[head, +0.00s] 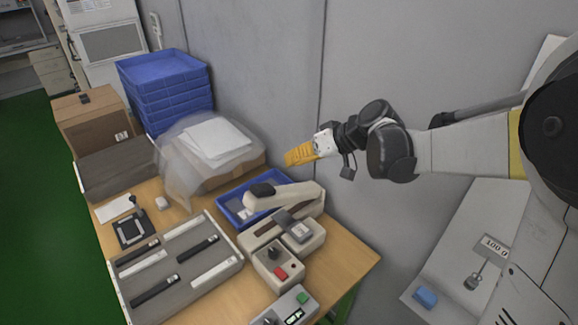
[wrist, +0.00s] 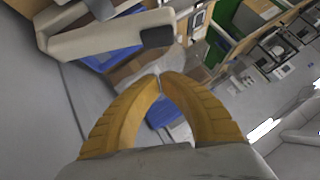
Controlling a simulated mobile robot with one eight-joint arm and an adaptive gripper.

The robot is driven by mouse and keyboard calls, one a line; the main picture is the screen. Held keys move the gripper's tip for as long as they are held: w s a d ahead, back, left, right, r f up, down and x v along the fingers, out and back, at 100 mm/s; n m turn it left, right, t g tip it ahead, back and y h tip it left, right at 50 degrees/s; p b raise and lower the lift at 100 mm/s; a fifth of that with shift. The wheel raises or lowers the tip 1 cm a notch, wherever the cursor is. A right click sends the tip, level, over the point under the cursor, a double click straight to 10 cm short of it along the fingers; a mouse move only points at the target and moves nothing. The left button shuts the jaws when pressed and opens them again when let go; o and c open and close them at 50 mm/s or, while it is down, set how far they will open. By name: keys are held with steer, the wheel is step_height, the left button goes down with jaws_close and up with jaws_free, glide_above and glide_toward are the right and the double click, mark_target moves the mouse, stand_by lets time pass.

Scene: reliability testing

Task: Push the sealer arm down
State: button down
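The heat sealer stands on the wooden table, with a beige base (head: 262,236) and a long beige sealer arm (head: 292,195). The arm is raised above the base, and a dark pad (head: 263,190) sits on its free left end. In the wrist view the sealer arm (wrist: 100,39) crosses the upper left, with its dark pad (wrist: 157,37) just beyond my fingertips. My gripper (head: 287,159) has yellow fingers and is above and behind the sealer arm, apart from it. In the wrist view the fingertips (wrist: 160,76) meet with nothing between them.
A blue tray (head: 229,211) lies behind the sealer. A clear plastic bag (head: 178,165) with white sheets is to the left, near stacked blue crates (head: 165,85). A control box (head: 279,265) stands in front. A grey wall (head: 260,90) runs close behind the table.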

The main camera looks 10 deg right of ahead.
mark_target(262, 184)
steer(key=b+x, duration=0.2)
steer(key=x, duration=0.5)
steer(key=shift+w+a+f, duration=0.15)
steer(key=shift+f, duration=0.2)
steer(key=shift+s+a+f+b, duration=0.1)
steer(key=shift+a+f+b, duration=0.15)
steer(key=shift+f, duration=0.3)
steer(key=shift+s+a+f+b, duration=0.1)
steer(key=shift+a+f+b, duration=0.15)
steer(key=shift+f, duration=0.35)
steer(key=shift+s+a+f, duration=0.2)
steer(key=shift+a+f, duration=0.05)
steer(key=shift+f, duration=0.35)
steer(key=s+a+f+h+b, duration=0.1)
steer(key=f+b, duration=0.1)
steer(key=f, duration=0.1)
steer(key=s+a+f+n+t+b, duration=0.1)
steer(key=a+f+b, duration=0.1)
steer(key=f, duration=0.1)
steer(key=s+a+f+h+b, duration=0.1)
steer(key=f+b, duration=0.1)
steer(key=f, duration=0.2)
steer(key=shift+s+a+f+n+h, duration=0.1)
steer(key=shift+s+a+n+h, duration=0.05)
steer(key=shift+a+n+h, duration=0.2)
steer(key=shift+a+f+b, duration=0.1)
steer(key=shift+f+b, duration=0.25)
steer(key=shift+b, duration=0.15)
steer(key=shift+s+f, duration=0.1)
steer(key=shift+s, duration=0.1)
